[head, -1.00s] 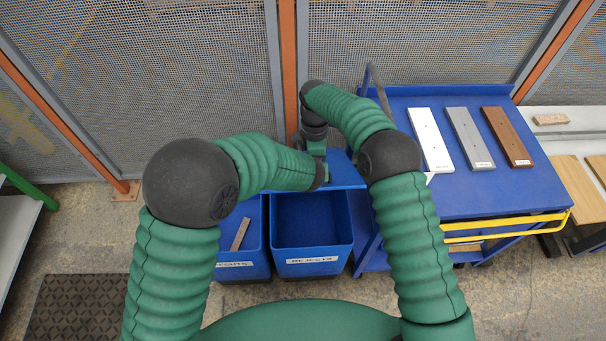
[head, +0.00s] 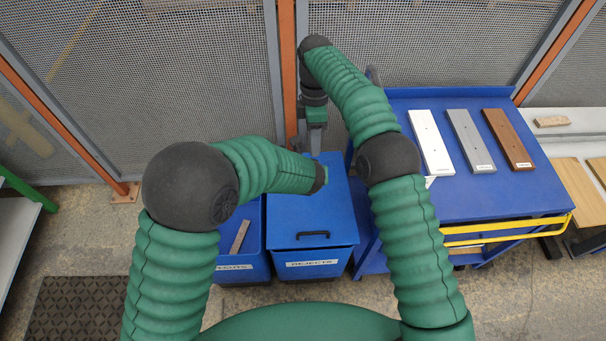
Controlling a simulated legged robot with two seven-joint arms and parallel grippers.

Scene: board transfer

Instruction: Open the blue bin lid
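The blue lid (head: 311,210) lies flat over the rejects bin (head: 311,265), covering its opening. Its dark handle (head: 313,235) is at the front edge, and no gripper is on it. My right gripper (head: 314,146) is at the lid's back edge, pointing down. Whether it touches the lid or how far its fingers are apart is not clear. My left arm reaches over the left part of the lid. Only a small piece of my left gripper (head: 326,175) shows past the dark wrist; its fingers are hidden.
An open blue bin (head: 238,271) with a board (head: 240,236) in it stands to the left. At right, a blue cart (head: 480,195) carries white, grey and brown boards and has a yellow rail (head: 505,227). A mesh fence (head: 200,80) closes off the back.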

